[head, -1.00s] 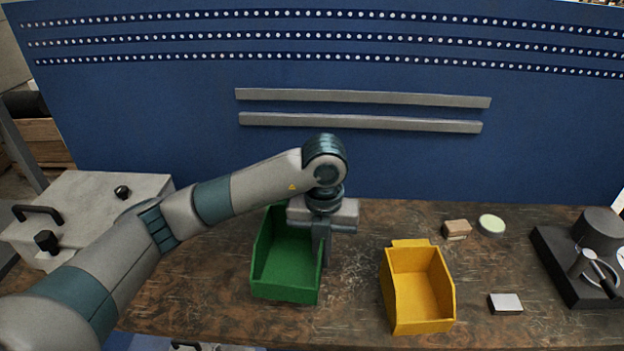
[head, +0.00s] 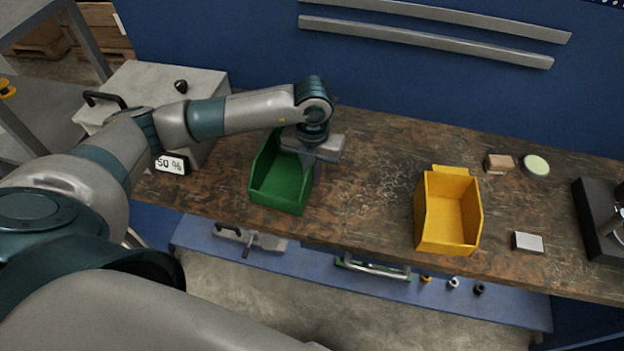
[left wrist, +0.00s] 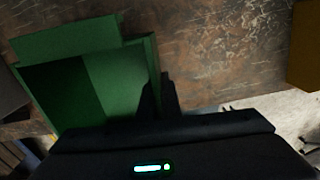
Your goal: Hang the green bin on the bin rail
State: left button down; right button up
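The green bin (head: 284,184) is upright at the left part of the bench in the head view, its open top facing up. My left gripper (head: 316,168) points down at its right side wall. In the left wrist view the two dark fingers (left wrist: 159,92) are close together, one on each side of that wall of the green bin (left wrist: 115,75), and appear shut on it. I cannot tell whether its base touches the bench. The bin rail shows as two grey horizontal bars (head: 425,40) on the blue wall panel, empty. My right gripper is not in view.
A yellow bin (head: 449,212) stands to the right on the wooden bench (head: 375,170). A grey case (head: 150,95) with a dark handle is close on the left. A small brown block (head: 499,163), a round pale dish (head: 536,165) and a white-topped box (head: 527,242) lie farther right.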

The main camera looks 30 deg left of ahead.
pick_arm(q)
jog(key=shift+f, duration=0.1)
notch_tip(320, 180, down, 3)
jog(key=shift+r+p, duration=0.2)
jog(key=shift+p, duration=0.8)
jog(key=shift+f, duration=0.45)
jog(key=shift+f, duration=0.1)
jog(key=shift+f, duration=0.15)
jog(key=c, duration=2)
grip_release()
